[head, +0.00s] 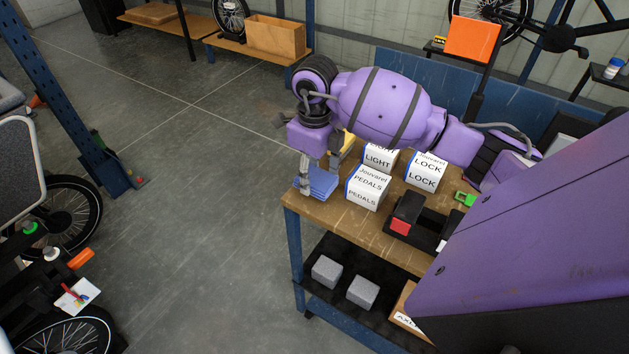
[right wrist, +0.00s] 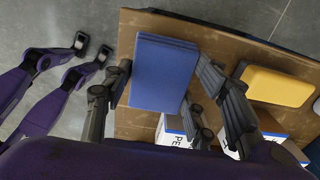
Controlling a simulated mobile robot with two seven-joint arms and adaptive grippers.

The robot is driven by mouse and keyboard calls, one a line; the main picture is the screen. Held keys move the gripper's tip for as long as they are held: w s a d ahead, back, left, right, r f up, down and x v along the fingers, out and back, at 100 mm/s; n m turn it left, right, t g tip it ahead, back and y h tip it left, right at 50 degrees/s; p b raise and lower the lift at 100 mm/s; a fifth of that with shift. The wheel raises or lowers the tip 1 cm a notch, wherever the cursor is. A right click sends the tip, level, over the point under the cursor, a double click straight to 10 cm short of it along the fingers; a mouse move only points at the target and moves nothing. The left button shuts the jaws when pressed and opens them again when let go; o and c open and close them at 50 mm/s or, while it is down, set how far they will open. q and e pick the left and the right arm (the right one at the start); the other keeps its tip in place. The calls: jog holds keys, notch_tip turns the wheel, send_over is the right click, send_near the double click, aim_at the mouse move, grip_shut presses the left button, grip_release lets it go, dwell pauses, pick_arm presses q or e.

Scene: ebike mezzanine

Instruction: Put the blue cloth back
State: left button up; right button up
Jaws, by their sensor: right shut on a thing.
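The blue cloth (head: 323,181) is a flat folded stack at the near left corner of the wooden bench top (head: 400,235). My right gripper (head: 320,172) reaches down over it from above and is shut on it. In the right wrist view the cloth (right wrist: 163,75) lies between the two dark fingers, one on each side, with the bench top below. I cannot tell whether the cloth touches the bench. My left gripper is not in view.
Beside the cloth stand white boxes marked PEDALS (head: 367,188), LIGHT (head: 379,158) and LOCK (head: 426,171). A yellow block (right wrist: 278,87) lies close to the right finger. A black and red holder (head: 405,215) sits nearer.

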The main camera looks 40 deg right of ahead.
aim_at(314, 177)
jog(key=shift+f, duration=1.2)
jog(key=shift+f, duration=0.2)
jog(key=o, duration=1)
jog(key=shift+a, duration=0.1)
notch_tip(314, 177, up, 12)
jog(key=shift+r, duration=0.2)
